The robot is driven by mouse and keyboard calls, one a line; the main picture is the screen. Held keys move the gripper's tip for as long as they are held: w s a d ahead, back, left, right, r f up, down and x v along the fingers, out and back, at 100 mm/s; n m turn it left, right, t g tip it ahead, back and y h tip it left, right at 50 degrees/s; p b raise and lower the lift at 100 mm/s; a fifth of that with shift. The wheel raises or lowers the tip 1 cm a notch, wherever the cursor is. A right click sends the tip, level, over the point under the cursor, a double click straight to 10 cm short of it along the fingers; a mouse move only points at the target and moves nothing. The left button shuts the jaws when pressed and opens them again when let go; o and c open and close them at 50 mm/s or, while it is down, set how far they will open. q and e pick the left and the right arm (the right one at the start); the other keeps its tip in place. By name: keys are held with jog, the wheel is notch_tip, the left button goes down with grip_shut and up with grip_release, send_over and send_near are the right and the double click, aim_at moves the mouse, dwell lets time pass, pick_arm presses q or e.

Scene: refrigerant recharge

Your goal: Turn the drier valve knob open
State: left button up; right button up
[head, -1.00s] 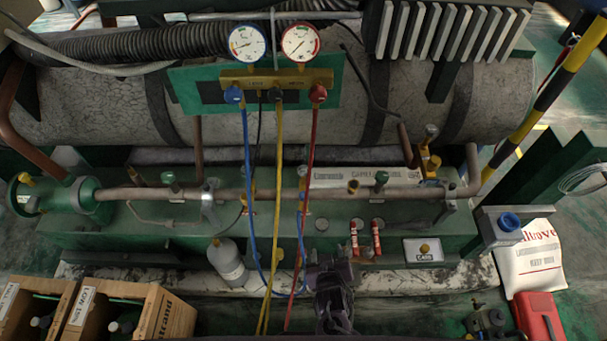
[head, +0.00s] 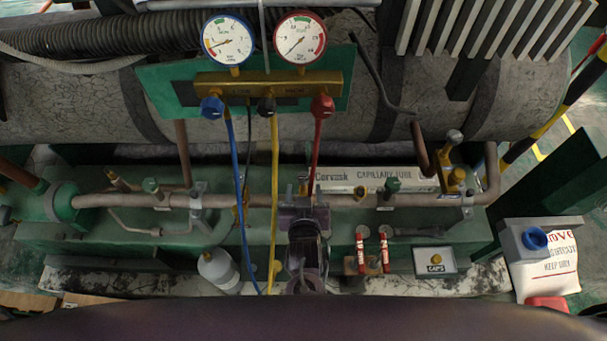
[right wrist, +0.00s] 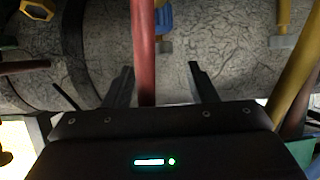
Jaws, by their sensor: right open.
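Two green-capped knobs sit along the horizontal copper pipe, a left one (head: 151,186) and a right one (head: 391,185). I cannot tell which is the drier valve knob. A green fitting (head: 62,202) joins the pipe at far left. My right gripper (head: 304,203) is over the pipe's middle, between the two knobs and apart from both. In the right wrist view its two fingers (right wrist: 163,85) are spread, and the red hose (right wrist: 146,50) passes between them, not clearly touching either. The gripper hides the pipe behind it. My left gripper is out of view.
Blue (head: 239,180), yellow (head: 275,180) and red (head: 317,150) hoses hang from the brass gauge manifold (head: 268,84). A grey bottle (head: 219,269), red-labelled vials (head: 384,250) and a CAPS tray (head: 435,261) lie in front. A capillary tube box (head: 372,179) is behind the pipe.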

aim_at(304, 177)
jog(key=x, duration=0.4)
jog(key=shift+w+f, duration=0.2)
jog(key=shift+w, duration=0.3)
jog(key=c, duration=0.5)
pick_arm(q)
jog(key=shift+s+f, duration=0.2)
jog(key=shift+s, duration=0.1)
pick_arm(e)
jog(key=c, duration=0.5)
